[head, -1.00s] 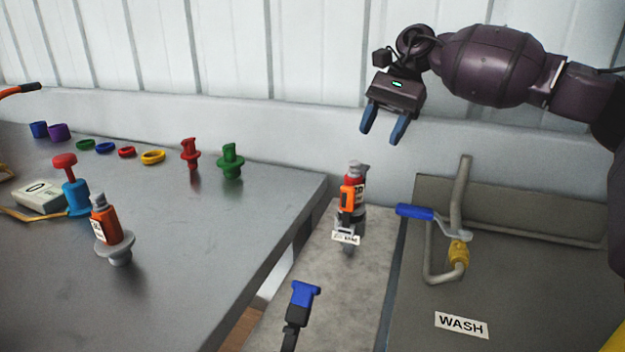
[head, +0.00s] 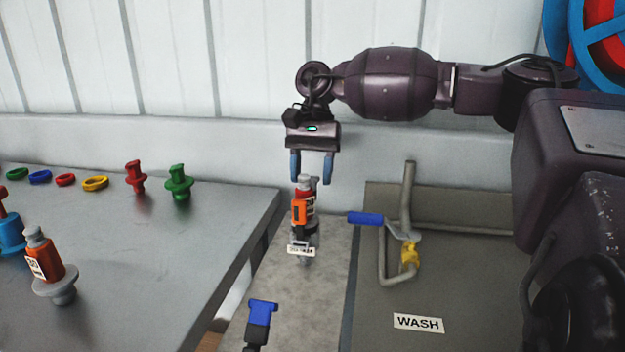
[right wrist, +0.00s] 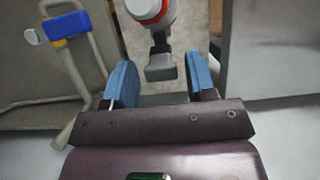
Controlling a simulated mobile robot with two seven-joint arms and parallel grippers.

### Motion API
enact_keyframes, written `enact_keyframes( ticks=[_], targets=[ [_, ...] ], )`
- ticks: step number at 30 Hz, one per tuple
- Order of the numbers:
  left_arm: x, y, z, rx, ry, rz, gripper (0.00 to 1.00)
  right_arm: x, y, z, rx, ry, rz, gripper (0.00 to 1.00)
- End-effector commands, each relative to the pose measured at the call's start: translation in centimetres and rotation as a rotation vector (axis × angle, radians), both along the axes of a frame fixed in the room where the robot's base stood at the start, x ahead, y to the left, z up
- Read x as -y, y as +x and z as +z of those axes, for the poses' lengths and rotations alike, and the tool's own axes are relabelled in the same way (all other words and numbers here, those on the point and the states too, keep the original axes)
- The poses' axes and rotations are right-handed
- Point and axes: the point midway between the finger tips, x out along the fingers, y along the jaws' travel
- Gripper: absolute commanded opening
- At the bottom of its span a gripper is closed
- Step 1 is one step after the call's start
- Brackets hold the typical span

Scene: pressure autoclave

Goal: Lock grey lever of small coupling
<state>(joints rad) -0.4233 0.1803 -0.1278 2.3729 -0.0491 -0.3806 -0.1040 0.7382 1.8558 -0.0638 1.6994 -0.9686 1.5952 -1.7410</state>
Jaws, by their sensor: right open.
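A small coupling (head: 309,205) stands upright on the narrow grey slab, with a red and orange body, a grey top and a white label at its foot. In the right wrist view its rounded grey body with a red ring (right wrist: 150,12) shows at the top, and a grey lever (right wrist: 161,67) projects from it toward me. My right gripper (head: 312,168) is open, fingers pointing down just above and around the coupling's top. In the wrist view the lever lies between the blue fingers, with gaps on both sides. My left gripper is out of view.
A blue-handled valve on a bent pipe (head: 366,218) stands to the right, near the WASH label (head: 418,323). A blue-ended connector (head: 262,312) lies in front. The left table (head: 150,270) holds an orange fitting (head: 50,262), red and green plugs and rings.

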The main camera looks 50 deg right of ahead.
Motion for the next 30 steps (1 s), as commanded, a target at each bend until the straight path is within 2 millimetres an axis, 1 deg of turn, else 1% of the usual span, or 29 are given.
enact_keyframes(
  ticks=[3,6,16,17,18,26,27,30],
  targets=[
    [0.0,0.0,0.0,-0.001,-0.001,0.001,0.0,-0.4,-0.2,-1.2,-0.001,0.0,0.0,0.51],
    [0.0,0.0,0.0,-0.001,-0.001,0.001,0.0,-0.6,-0.3,-1.7,-0.002,0.0,-0.001,0.51],
    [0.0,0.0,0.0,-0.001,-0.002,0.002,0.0,-0.7,-0.4,-2.0,-0.001,0.001,-0.001,0.51],
    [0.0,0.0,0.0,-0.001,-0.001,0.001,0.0,-0.7,-0.4,-2.0,-0.001,0.001,-0.001,0.5],
    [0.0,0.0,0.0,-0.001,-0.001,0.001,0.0,-0.7,-0.4,-2.0,-0.001,0.001,-0.001,0.43],
    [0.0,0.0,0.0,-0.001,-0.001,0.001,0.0,-0.7,-0.4,-2.0,-0.001,0.001,-0.001,0.04],
    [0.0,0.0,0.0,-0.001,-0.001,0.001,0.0,-0.7,-0.3,-2.0,0.0,0.001,-0.001,0.0],
    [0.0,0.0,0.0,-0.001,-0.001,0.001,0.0,-0.7,-0.3,-2.0,0.0,0.001,0.0,0.0]
  ],
)
